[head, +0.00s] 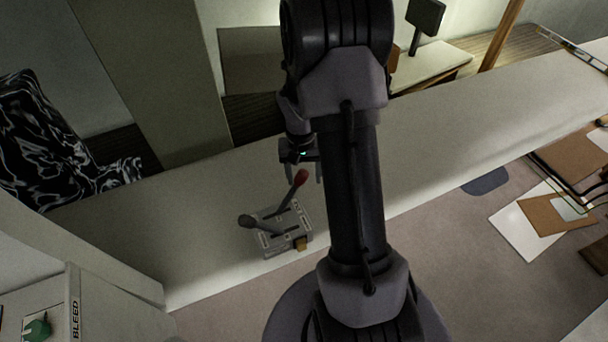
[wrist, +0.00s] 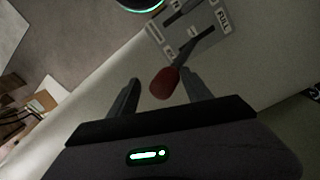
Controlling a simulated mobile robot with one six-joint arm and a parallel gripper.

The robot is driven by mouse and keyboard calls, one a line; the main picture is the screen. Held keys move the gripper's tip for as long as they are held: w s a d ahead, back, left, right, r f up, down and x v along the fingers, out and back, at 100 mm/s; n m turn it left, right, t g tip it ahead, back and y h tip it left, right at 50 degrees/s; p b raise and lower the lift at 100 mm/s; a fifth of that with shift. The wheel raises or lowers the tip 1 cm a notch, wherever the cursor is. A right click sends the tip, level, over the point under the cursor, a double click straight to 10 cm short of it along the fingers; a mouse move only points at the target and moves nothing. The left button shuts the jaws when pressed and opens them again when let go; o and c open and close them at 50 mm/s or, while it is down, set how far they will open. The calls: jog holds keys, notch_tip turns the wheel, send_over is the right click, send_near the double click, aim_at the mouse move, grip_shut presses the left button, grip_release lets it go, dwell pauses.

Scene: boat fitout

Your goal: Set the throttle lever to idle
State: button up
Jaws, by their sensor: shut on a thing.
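The control box (head: 286,232) on the long pale ledge carries two levers in slots. One lever has a red knob (head: 301,177) and the other a dark knob (head: 246,221). In the wrist view the red knob (wrist: 163,84) is between the two fingers of my gripper (wrist: 160,77), and its stem runs up to a slot beside the word FULL (wrist: 223,16). I take this red lever as the throttle lever. My gripper is shut on its knob. The lever leans toward the far side of the box. Part of the gripper is hidden behind my arm in the head view.
A panel marked BLEED (head: 76,305) with a green knob stands at the lower left. Boards (head: 560,215) lie at the right. The ledge right of the box is largely clear.

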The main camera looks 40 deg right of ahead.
jog(key=shift+r, duration=0.2)
dwell(0.3)
notch_tip(320, 180, up, 17)
jog(key=w+p, duration=0.1)
jog(key=p, duration=0.4)
jog(key=shift+w+a+r, duration=0.1)
jog(key=shift+w+a, duration=0.05)
jog(key=shift+a, duration=0.05)
